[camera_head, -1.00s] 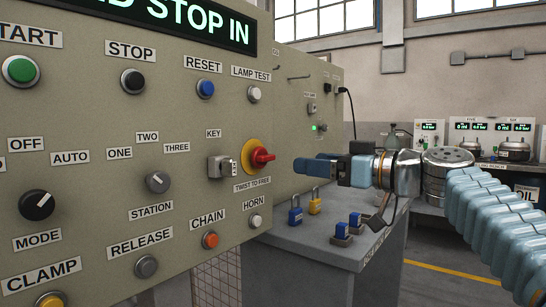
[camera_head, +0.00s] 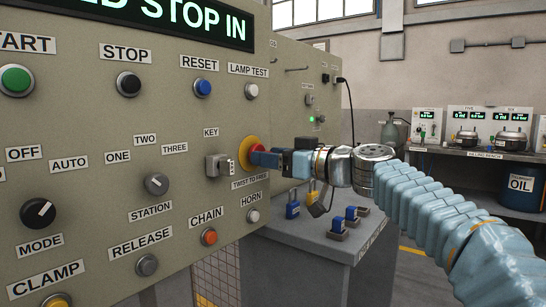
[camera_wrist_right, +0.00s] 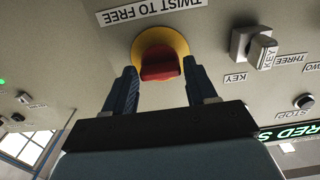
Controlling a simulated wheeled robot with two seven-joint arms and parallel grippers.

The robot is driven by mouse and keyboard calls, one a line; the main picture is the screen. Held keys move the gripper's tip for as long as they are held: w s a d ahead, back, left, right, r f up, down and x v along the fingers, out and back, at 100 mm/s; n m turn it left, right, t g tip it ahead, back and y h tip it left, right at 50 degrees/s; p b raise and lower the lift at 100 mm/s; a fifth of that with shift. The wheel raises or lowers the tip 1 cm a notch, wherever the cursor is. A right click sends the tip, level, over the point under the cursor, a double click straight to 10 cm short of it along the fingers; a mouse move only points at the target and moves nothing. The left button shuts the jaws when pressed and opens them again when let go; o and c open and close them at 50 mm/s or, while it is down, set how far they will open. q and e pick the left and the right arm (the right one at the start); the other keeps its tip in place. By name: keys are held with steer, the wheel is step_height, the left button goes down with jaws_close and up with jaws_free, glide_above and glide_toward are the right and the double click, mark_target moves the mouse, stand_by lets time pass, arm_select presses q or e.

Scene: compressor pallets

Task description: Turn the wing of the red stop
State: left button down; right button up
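The red stop (camera_wrist_right: 160,67) sits on a yellow round plate (camera_wrist_right: 168,39) on the panel, above the "TWIST TO FREE" label (camera_head: 251,183). In the right wrist view its red wing lies between my right gripper's fingers. My right gripper (camera_wrist_right: 160,75) is open, one finger on each side of the wing, with a visible gap on both sides. In the head view the right gripper (camera_head: 255,158) is in front of the stop and hides most of the red; the yellow plate (camera_head: 246,151) shows at its edge. My left gripper is not in view.
The KEY switch (camera_head: 217,165) sticks out just left of the stop. The HORN button (camera_head: 253,216) is below it. A grey bench (camera_head: 300,248) with blue and yellow padlocks stands under the right arm.

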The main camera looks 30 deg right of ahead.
steer(key=c, duration=0.7)
steer(key=shift+o, duration=0.2)
steer(key=shift+m, duration=0.3)
steer(key=shift+r+m+b, duration=0.1)
steer(key=shift+m+b, duration=0.75)
steer(key=shift+m, duration=2.35)
steer(key=o, duration=1.1)
steer(key=shift+c, duration=0.2)
steer(key=shift+s, duration=0.1)
